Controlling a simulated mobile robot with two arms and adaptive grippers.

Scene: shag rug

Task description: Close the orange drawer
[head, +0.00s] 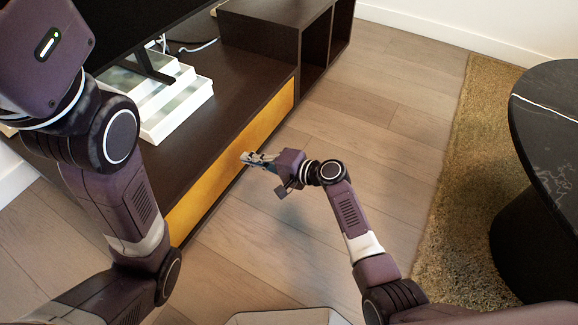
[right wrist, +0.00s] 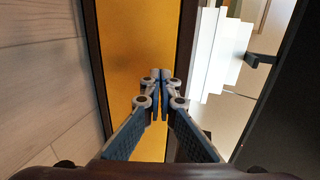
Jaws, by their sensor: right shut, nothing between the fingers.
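The orange drawer (head: 222,165) is a long, low front in the dark TV cabinet, and it looks about flush with the cabinet's face in the head view. Its orange face also fills the middle of the right wrist view (right wrist: 135,45). My right gripper (head: 246,158) is shut and empty, with its fingertips at or very near the orange face. I cannot tell whether they touch it. The closed fingertips also show in the right wrist view (right wrist: 159,76). My left arm comes in from the left, and its gripper is out of frame.
The dark cabinet (head: 255,65) carries a TV (head: 135,20) and white stacked boxes (head: 175,105), with open shelves at its far end. A round black table (head: 550,120) stands on a shag rug (head: 470,180) at the right. The wooden floor between is clear.

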